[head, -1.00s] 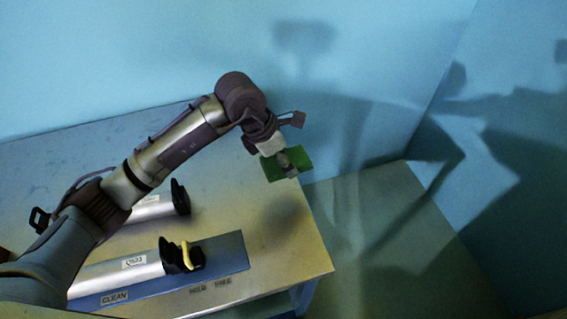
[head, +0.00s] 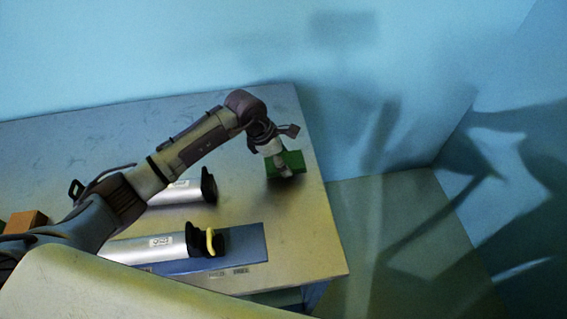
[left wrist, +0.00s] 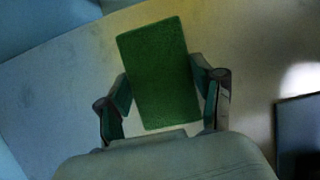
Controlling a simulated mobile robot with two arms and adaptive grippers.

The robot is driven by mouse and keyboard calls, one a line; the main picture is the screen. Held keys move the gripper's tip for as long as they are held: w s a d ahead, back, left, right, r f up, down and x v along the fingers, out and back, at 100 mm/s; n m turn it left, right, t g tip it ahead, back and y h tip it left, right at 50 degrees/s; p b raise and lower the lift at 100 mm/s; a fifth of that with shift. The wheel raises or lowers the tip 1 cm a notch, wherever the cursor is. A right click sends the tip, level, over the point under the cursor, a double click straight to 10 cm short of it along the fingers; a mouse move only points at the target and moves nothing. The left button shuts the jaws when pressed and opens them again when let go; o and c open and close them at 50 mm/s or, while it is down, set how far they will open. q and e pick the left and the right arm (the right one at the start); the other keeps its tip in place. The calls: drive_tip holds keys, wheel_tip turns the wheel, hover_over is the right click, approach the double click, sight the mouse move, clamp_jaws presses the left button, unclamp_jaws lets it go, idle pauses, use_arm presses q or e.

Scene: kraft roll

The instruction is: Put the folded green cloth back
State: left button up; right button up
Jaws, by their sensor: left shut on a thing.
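The folded green cloth (head: 294,158) is a flat dark green rectangle over the far right part of the table, near its right edge. My left gripper (head: 283,170) is shut on it. In the left wrist view the green cloth (left wrist: 158,65) lies between the two fingers of my left gripper (left wrist: 165,95), one at each side edge, and sticks out past them. The cloth is close to the tabletop; I cannot tell whether it touches. My right gripper is not in view.
On the grey table (head: 318,225), a silver roll with black ends (head: 184,192) lies behind another with a yellow ring (head: 160,244). The front one is on a blue mat (head: 250,252). An orange-brown block (head: 25,222) is at left. The table's far right area is otherwise clear.

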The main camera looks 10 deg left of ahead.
use_arm(q)
wheel_tip(320, 180, down, 2)
drive_tip(key=shift+f, duration=0.45)
drive_tip(key=shift+f, duration=0.2)
drive_tip(key=o, duration=1.1)
drive_tip(key=shift+r, duration=0.1)
